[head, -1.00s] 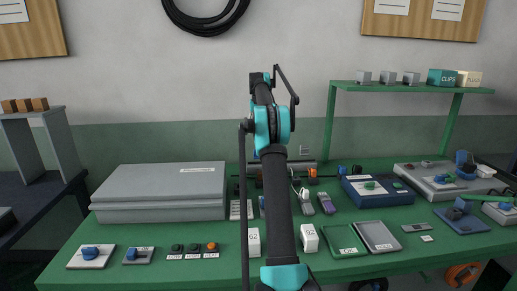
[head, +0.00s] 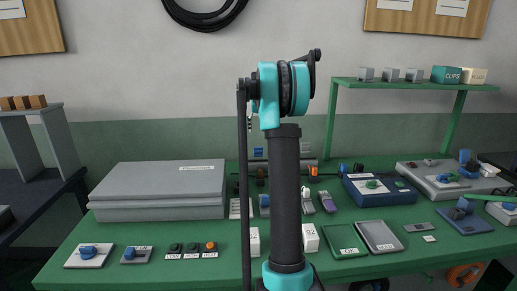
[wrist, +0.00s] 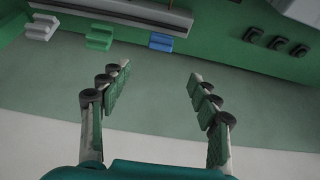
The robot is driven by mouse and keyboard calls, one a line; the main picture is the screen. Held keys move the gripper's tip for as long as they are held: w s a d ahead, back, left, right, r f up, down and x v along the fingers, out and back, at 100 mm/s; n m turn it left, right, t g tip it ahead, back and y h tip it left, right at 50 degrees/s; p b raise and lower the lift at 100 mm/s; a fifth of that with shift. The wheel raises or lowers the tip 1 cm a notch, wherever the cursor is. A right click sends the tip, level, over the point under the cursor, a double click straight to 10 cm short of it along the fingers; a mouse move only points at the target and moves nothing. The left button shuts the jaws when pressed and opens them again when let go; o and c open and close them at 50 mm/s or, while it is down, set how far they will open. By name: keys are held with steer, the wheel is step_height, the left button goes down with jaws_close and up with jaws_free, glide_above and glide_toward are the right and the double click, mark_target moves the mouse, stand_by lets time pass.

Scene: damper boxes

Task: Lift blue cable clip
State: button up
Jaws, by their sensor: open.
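The blue cable clip (wrist: 161,42) is a small ribbed block near the top of the wrist view, beside a grey rail (wrist: 130,12). A green clip (wrist: 100,36) and a white clip (wrist: 40,27) sit in a row to its left. My gripper (wrist: 160,73) is open and empty, its two fingers apart. The blue clip lies beyond the fingertips, roughly between their lines and not touched. In the head view my arm hides the gripper; a small blue piece (head: 258,153) shows beside the arm at the back, but I cannot tell if it is this clip.
Three dark round parts (wrist: 278,42) lie right of the clips in the wrist view. In the head view a large grey case (head: 160,190) stands left on the green table (head: 215,275). A blue box (head: 378,196) and a green shelf (head: 410,85) are right.

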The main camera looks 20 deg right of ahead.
mark_target(258, 152)
steer(key=x, duration=1.4)
steer(key=c, duration=1.2)
steer(key=shift+o, duration=0.2)
steer(key=shift+w+d+r+g+y, duration=0.1)
steer(key=shift+w+g+y, duration=0.1)
steer(key=shift+w+g, duration=0.4)
steer(key=shift+w+d+r+g+y, duration=0.1)
steer(key=shift+w+d+g+y, duration=0.1)
steer(key=shift+g, duration=0.7)
steer(key=shift+w+g, duration=0.3)
steer(key=shift+g, duration=0.3)
steer(key=shift+w+d+f+g+y, duration=0.15)
steer(key=shift+w+g+y, duration=0.3)
steer(key=shift+g, duration=0.45)
